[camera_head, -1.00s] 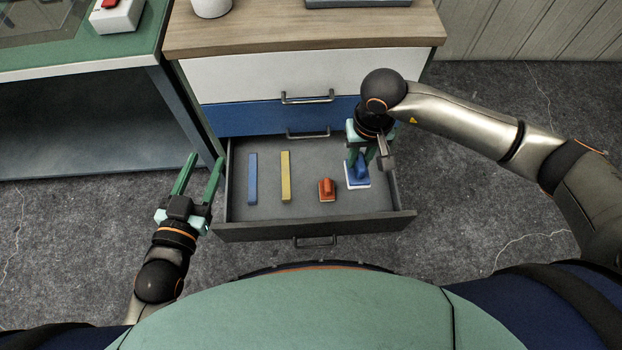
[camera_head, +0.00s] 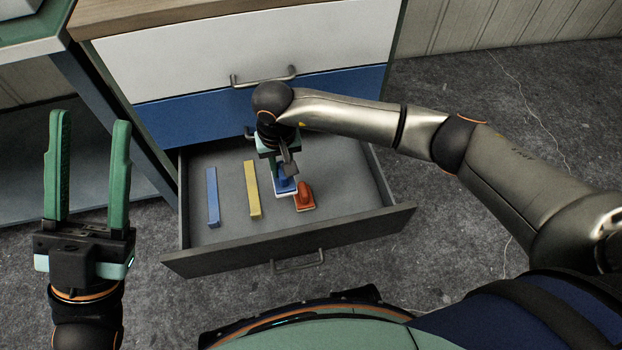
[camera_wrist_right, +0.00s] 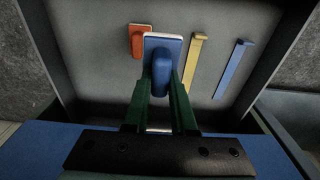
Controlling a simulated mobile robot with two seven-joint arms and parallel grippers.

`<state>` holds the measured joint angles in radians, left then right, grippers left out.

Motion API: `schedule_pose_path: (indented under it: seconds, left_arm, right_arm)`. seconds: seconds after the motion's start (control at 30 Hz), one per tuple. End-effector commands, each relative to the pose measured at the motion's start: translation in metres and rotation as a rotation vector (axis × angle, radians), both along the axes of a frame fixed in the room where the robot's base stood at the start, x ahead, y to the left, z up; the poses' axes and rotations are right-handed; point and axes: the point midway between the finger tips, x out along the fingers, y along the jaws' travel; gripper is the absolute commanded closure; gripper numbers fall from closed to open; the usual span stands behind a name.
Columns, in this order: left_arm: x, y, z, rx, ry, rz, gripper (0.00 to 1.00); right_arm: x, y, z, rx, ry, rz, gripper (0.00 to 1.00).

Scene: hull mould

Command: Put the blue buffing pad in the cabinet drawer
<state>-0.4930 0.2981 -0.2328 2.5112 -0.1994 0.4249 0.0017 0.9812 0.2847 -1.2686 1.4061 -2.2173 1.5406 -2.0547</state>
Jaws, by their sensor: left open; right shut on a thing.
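The blue buffing pad (camera_head: 286,186), with a blue handle and a pale underside, is inside the open bottom drawer (camera_head: 290,239) of the cabinet. My right gripper (camera_head: 281,172) reaches down and is shut on its handle. In the right wrist view, the pad (camera_wrist_right: 162,46) shows between the fingers of the right gripper (camera_wrist_right: 160,92), over the grey drawer floor (camera_wrist_right: 95,55). I cannot tell whether the pad touches the floor. My left gripper (camera_head: 90,120) is open and empty, left of the drawer.
A yellow bar (camera_head: 252,190) and a blue bar (camera_head: 212,197) lie in the drawer's left part. The drawer's right part is clear. The blue drawer front (camera_head: 180,115) above is shut. A bench (camera_head: 115,120) stands left.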

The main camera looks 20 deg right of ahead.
Motion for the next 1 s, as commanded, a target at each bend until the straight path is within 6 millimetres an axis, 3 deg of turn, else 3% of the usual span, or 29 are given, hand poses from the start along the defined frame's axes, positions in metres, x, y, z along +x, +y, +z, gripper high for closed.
schedule_pose_path:
  seconds: [0.4,0.57,0.87,1.0]
  left_arm:
    - [0.001,-0.002,-0.023,-0.014,0.021,-0.021,0.5]
    - [0.002,-0.003,-0.033,-0.017,0.03,-0.028,0.5]
    - [0.002,-0.003,-0.04,-0.012,0.032,-0.027,0.5]
    - [0.002,-0.004,-0.053,-0.002,0.031,-0.024,0.5]
  right_arm:
    - [0.005,-0.094,-0.047,-0.002,0.003,-0.005,1.0]
    - [0.007,-0.112,-0.072,-0.001,0.003,-0.003,1.0]
    - [0.008,-0.127,-0.089,-0.002,0.002,-0.003,1.0]
    - [0.008,-0.137,-0.113,0.001,0.006,-0.003,1.0]
